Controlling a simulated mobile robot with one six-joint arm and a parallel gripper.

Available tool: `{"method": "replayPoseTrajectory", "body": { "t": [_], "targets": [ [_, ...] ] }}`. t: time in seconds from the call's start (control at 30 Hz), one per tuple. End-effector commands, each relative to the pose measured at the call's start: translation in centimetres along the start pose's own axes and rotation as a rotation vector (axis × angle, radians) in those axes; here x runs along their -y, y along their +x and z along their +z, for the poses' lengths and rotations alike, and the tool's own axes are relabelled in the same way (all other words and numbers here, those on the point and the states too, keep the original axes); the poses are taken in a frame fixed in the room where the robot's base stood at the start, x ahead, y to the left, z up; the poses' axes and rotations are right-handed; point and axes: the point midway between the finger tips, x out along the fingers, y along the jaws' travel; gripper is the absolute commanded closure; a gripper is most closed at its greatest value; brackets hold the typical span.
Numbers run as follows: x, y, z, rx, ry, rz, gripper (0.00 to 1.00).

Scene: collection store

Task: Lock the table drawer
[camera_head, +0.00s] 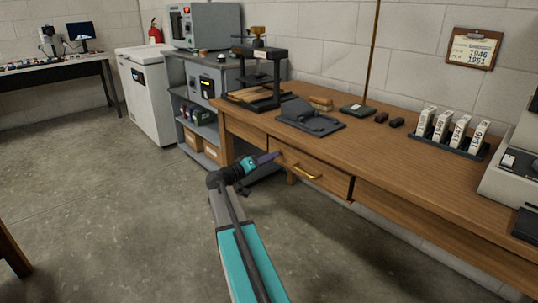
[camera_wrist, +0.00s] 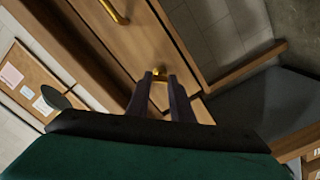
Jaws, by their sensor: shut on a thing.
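The wooden table (camera_head: 385,150) stands along the wall. Its drawer (camera_head: 325,181) sits in the front, looking flush with the frame, and has a brass handle (camera_head: 307,173). The handle also shows at the top of the wrist view (camera_wrist: 115,10). My gripper (camera_head: 276,155) reaches the drawer front to the left of the handle.
On the tabletop are a dark press (camera_head: 262,75), a dark flat device (camera_head: 309,120) and a rack of numbered white boxes (camera_head: 452,133). A grey shelf unit (camera_head: 197,100) stands left of the table. The floor in front (camera_head: 110,210) is clear.

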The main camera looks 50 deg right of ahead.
Motion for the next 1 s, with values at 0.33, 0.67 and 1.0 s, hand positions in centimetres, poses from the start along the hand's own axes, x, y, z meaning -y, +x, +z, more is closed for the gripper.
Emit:
{"method": "replayPoseTrajectory", "body": {
  "t": [0.33,0.67,1.0],
  "targets": [
    [-0.24,0.04,-0.42,-0.003,-0.33,-0.001,1.0],
    [-0.15,0.06,-0.34,-0.003,-0.609,-0.001,1.0],
    [-0.01,0.07,-0.21,-0.004,-0.754,0.001,1.0]
  ]
}}
